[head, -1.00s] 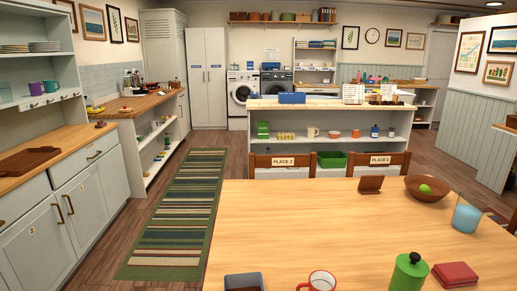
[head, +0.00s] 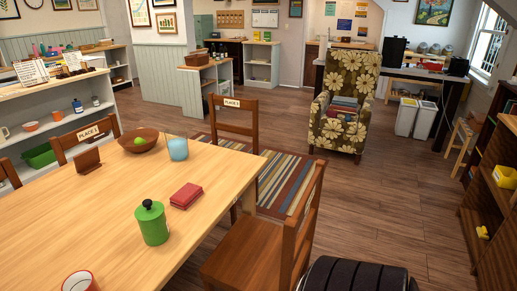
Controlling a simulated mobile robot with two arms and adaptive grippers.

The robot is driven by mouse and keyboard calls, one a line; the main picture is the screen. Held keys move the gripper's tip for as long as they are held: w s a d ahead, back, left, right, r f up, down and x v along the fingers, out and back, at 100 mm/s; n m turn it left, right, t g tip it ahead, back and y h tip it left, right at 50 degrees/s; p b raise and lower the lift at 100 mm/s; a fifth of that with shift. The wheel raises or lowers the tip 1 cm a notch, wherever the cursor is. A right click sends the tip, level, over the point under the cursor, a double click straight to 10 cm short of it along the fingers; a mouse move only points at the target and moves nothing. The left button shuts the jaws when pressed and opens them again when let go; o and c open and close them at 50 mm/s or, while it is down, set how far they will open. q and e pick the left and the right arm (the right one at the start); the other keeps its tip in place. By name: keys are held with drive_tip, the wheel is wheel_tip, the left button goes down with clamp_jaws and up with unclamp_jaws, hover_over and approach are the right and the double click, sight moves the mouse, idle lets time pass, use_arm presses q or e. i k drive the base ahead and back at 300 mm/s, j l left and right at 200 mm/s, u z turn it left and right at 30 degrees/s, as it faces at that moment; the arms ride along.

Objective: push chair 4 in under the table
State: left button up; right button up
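The wooden table (head: 105,205) fills the lower left of the head view. A brown wooden chair (head: 240,255) stands at its right side, its seat mostly clear of the tabletop and its backrest on the right, away from the table. No place label shows on this chair, so I cannot confirm that it is chair 4. Another chair (head: 236,122) with a place label stands by the table's far right corner. A third labelled chair (head: 85,137) stands at the far left side. The label digits are too small to read surely. Neither gripper is in view.
A black ribbed object (head: 358,276) is at the bottom edge, right of the near chair. A flowered armchair (head: 343,105) stands beyond a striped rug (head: 285,182). Dark shelves (head: 492,200) line the right. The wooden floor (head: 400,205) between is open.

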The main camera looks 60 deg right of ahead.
sight(256, 254)
drive_tip(key=z, duration=2.1)
